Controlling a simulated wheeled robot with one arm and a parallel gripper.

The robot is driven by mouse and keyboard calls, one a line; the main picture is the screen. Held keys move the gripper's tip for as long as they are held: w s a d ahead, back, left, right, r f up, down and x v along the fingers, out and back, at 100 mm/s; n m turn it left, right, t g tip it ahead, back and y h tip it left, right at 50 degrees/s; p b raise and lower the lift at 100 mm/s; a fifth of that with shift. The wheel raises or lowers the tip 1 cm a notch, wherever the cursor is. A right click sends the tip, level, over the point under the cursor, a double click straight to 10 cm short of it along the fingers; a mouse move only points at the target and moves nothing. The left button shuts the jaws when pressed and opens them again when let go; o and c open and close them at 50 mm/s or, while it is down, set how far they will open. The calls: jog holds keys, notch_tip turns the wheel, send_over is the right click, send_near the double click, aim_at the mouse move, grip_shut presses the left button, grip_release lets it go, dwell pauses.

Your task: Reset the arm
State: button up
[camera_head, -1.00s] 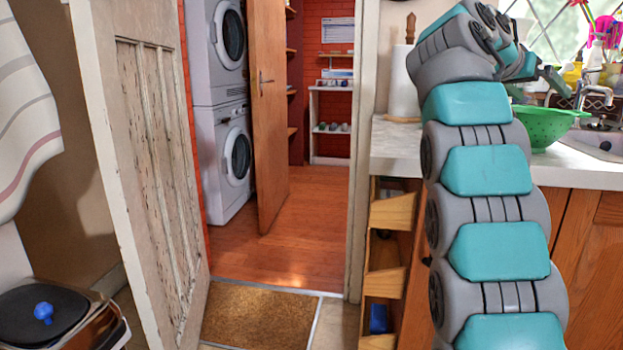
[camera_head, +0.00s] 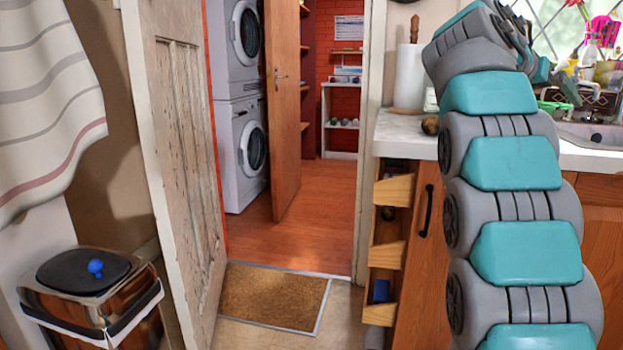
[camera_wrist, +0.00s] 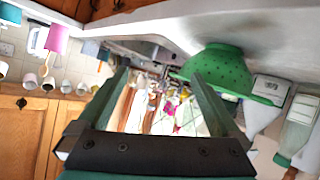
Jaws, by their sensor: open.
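My gripper (camera_wrist: 160,75) is open in the wrist view, its two dark green fingers apart with nothing visibly held between them. In the head view my gripper (camera_head: 566,88) is at the far end of my arm, small and partly hidden, above the counter by the sink. My teal and grey arm rises along the right side of the head view and bends over at the top. A green colander (camera_wrist: 216,68) is in the wrist view, to the right of the fingers; whether they touch it is unclear. In the head view my arm hides most of that spot.
The counter (camera_head: 400,131) carries a paper towel roll (camera_head: 409,78) and a small brown round object (camera_head: 431,125). A bin (camera_head: 92,300) is at lower left. A peeling door (camera_head: 180,150) stands open beside the doormat (camera_head: 270,296).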

jog(key=s+a+f+n+g+y, duration=0.1)
jog(key=s+a+f+n+y, duration=0.1)
jog(key=s+a+f, duration=0.45)
jog(key=s+a+f+n+g+y, duration=0.1)
jog(key=s+a+f+n+y, duration=0.2)
jog(key=f, duration=0.6)
jog(key=s+a+f+n+y, duration=0.2)
jog(key=s+a+f, duration=0.2)
jog(key=a+f, duration=0.3)
jog(key=s+a+f+n+g+y, duration=0.1)
jog(key=s+a+f, duration=0.3)
jog(key=s+f, duration=0.3)
jog(key=s+a+f+n+g+y, duration=0.1)
jog(key=s+a+f, duration=0.4)
jog(key=s, duration=0.6)
jog(key=s+a+f+n+g+y, duration=0.1)
jog(key=s+a+f+g+y, duration=0.1)
jog(key=s+a+f, duration=0.3)
jog(key=s+f+p, duration=0.1)
jog(key=s+f, duration=0.3)
jog(key=shift+s+g+y, duration=0.3)
jog(key=shift+g+y, duration=0.1)
